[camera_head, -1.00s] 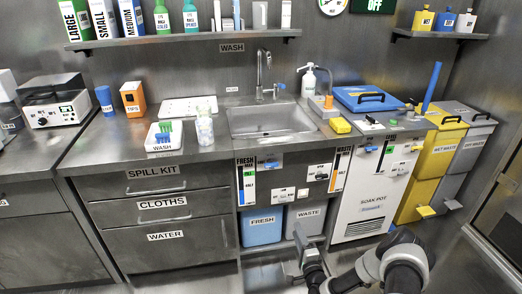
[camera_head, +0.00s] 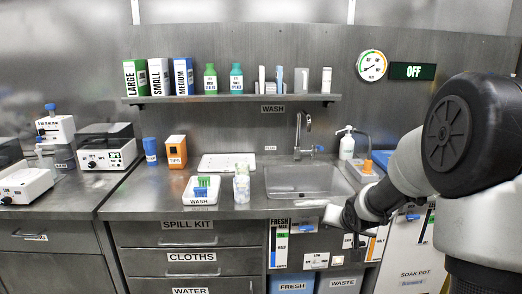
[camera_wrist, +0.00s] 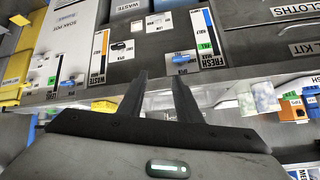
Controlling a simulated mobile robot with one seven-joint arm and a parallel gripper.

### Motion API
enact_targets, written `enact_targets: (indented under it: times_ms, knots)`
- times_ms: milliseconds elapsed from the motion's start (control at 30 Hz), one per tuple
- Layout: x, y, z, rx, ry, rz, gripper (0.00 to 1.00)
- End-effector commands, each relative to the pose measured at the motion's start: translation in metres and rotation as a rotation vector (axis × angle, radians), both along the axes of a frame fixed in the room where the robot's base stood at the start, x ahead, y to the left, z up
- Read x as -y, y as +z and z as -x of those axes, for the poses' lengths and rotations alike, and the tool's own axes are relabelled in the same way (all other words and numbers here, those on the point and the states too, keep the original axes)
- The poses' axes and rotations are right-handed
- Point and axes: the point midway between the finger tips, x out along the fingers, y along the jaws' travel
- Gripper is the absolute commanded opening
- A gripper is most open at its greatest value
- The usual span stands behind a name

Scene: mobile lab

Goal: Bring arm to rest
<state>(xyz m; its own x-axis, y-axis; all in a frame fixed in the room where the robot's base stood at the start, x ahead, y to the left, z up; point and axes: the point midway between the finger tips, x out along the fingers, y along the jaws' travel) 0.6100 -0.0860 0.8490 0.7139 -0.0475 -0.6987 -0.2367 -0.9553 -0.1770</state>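My arm (camera_head: 415,170) reaches in from the right of the head view, bent, with its wrist in front of the counter below the sink. My gripper (camera_head: 350,222) is small and partly hidden there by the wrist. In the wrist view its two dark fingers (camera_wrist: 159,77) stand apart with nothing held between them. Behind them is the counter front with the fresh and waste gauges, seen upside down. The fingertips look clear of the panel, but the exact distance cannot be told.
The sink (camera_head: 308,181) and its tap (camera_head: 298,135) lie behind the gripper. A wash tray (camera_head: 200,198) with green and blue items and a clear cup (camera_head: 241,189) stand left of the sink. A shelf (camera_head: 240,98) with bottles and boxes runs above. The soak pot cabinet (camera_head: 412,275) is at right.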

Motion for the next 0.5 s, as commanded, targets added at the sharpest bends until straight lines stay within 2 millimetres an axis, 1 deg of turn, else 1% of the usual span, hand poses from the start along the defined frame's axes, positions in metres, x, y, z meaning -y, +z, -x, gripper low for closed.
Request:
enact_targets:
  times_ms: [33, 67, 100, 167, 200, 267, 300, 367, 400, 500]
  knots:
    - [-0.006, 0.028, 0.019, -0.015, 0.009, 0.044, 0.31]
    - [-0.008, 0.04, 0.032, -0.03, 0.013, 0.068, 0.31]
    - [-0.012, 0.054, 0.05, -0.052, 0.019, 0.094, 0.31]
    - [-0.017, 0.074, 0.078, -0.083, 0.028, 0.127, 0.31]
    - [-0.022, 0.086, 0.098, -0.102, 0.036, 0.144, 0.31]
    - [-0.029, 0.102, 0.129, -0.132, 0.05, 0.165, 0.31]
    - [-0.034, 0.11, 0.151, -0.152, 0.062, 0.173, 0.31]
    - [-0.041, 0.119, 0.181, -0.18, 0.081, 0.179, 0.31]
    - [-0.045, 0.123, 0.199, -0.196, 0.094, 0.182, 0.31]
    - [-0.056, 0.129, 0.238, -0.23, 0.13, 0.179, 0.31]
